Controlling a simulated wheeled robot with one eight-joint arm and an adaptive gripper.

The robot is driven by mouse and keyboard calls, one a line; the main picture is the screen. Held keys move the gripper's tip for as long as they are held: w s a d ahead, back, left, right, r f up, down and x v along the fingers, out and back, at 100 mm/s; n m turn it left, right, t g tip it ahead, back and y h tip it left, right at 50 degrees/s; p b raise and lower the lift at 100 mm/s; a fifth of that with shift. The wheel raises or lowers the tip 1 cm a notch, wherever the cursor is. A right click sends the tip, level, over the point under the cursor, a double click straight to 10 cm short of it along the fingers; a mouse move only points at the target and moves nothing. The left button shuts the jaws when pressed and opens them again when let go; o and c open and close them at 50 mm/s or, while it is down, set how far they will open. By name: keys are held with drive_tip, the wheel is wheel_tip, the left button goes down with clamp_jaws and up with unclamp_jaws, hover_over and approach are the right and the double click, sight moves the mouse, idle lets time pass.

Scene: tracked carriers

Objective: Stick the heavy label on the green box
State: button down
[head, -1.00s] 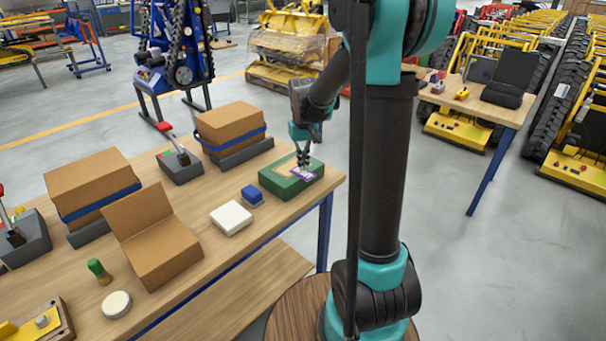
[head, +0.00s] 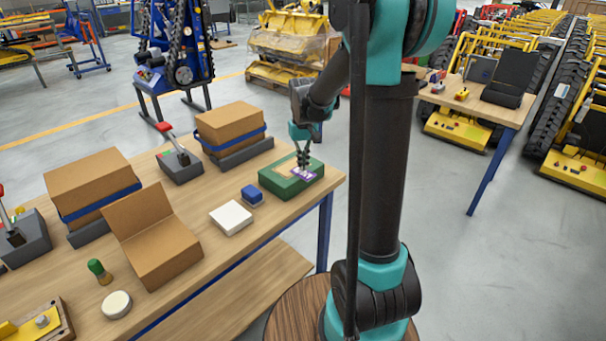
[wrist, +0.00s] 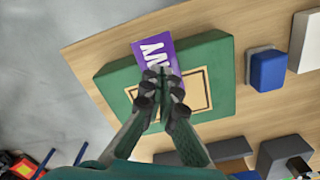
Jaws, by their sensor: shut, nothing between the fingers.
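The green box (head: 276,184) sits near the right end of the workbench, with a tan rectangular outline on its top; it also shows in the wrist view (wrist: 205,60). A purple label with white marks (wrist: 152,50) lies over the box top in the wrist view. Its near end overlaps the outline and its far end reaches past the box's edge. It is small in the head view (head: 304,174). My gripper (wrist: 160,74) is shut and empty, its fingertips over the label's near end. Whether they touch it, and whether the label lies flat, I cannot tell.
A blue block (head: 252,194) and a white block (head: 231,217) stand left of the green box. A strapped carton (head: 229,124) and a grey lever unit (head: 181,166) are behind. An open cardboard box (head: 158,247) stands farther left. The bench's right edge is close to the green box.

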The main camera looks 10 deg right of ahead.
drive_tip(key=shift+f, duration=0.75)
idle(1.0)
drive_tip(key=shift+r, duration=0.35)
idle(0.4)
drive_tip(key=s+d, duration=0.4)
drive_tip(key=s, duration=0.1)
drive_tip(key=shift+s+d, duration=0.15)
drive_tip(key=shift+s, duration=0.25)
idle(1.0)
drive_tip(key=shift+f, duration=0.15)
drive_tip(key=shift+f, duration=0.3)
drive_tip(key=shift+w+a, duration=0.75)
drive_tip(key=shift+w, duration=0.25)
drive_tip(key=shift+w+a, duration=0.7)
drive_tip(key=shift+w, duration=0.25)
idle(1.2)
